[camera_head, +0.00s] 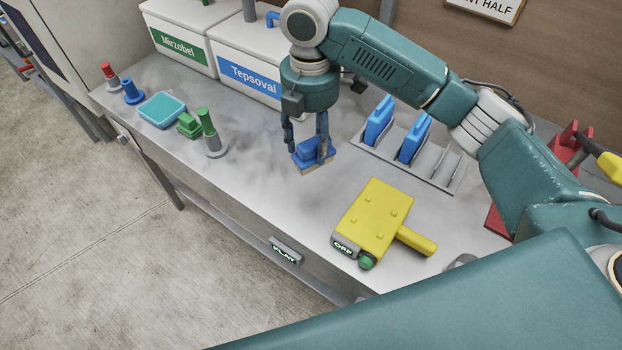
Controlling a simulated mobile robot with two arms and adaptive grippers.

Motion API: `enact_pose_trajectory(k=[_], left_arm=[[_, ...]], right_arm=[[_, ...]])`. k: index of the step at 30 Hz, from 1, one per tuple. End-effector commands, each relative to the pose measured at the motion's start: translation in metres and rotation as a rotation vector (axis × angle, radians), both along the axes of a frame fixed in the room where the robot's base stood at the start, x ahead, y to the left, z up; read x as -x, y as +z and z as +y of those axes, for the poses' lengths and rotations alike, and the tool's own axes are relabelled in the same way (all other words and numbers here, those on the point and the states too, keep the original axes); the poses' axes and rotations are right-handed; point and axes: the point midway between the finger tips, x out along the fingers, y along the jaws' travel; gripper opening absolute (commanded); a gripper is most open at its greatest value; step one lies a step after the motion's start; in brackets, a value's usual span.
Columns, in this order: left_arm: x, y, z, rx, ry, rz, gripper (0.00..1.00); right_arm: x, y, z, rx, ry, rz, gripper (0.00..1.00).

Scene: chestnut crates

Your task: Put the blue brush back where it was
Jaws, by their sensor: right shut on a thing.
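My right gripper (306,151) is shut on the blue brush (312,149), a small blue block with a tan underside. The brush is over the middle of the grey bench (250,178), bristle side down; I cannot tell whether it touches the top. A green brush (188,126) sits on the bench to the left, between a teal tray (162,109) and a green-handled stamp (207,122). My left gripper is not in view.
White bins labelled Mirzobel (170,22) and Tepsoval (225,48) stand behind. A grey rack (437,172) at right holds two blue plates (380,119). A yellow tool marked OFF (375,215) lies in front. Blue (131,92) and red (109,76) knobbed pieces stand far left.

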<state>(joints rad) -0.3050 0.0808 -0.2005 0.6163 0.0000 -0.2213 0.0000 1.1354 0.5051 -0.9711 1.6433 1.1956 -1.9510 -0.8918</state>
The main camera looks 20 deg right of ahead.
Motion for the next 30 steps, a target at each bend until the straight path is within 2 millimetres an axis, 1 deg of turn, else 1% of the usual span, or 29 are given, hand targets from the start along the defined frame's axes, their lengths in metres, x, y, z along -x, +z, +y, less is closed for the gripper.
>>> enact_pose_trajectory(k=[1, 3, 6, 9, 12, 16, 21, 24, 30], left_arm=[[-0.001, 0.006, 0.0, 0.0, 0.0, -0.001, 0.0], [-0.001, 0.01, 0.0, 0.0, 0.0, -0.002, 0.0], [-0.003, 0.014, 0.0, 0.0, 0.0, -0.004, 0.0], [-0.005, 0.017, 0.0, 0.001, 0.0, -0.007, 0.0], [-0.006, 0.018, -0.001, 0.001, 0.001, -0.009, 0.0], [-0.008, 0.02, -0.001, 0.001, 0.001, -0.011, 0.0], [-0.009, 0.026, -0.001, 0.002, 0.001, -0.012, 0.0], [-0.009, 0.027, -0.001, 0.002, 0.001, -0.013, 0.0], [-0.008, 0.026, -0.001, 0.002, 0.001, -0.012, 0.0]], right_arm=[[0.001, -0.012, -0.001, 0.001, -0.002, 0.005, 0.29], [0.001, -0.031, -0.001, 0.002, -0.003, 0.005, 0.29], [0.001, -0.055, -0.001, 0.001, -0.001, 0.003, 0.29], [0.0, -0.074, 0.0, 0.0, -0.002, 0.001, 0.29], [0.0, -0.086, 0.0, -0.001, -0.002, -0.002, 0.29], [0.0, -0.096, 0.0, 0.0, -0.002, -0.001, 0.29], [0.0, -0.122, 0.0, 0.0, -0.003, -0.001, 0.29], [0.0, -0.132, 0.0, 0.0, -0.002, -0.001, 0.29], [0.0, -0.134, 0.0, 0.0, -0.001, -0.003, 0.29]])
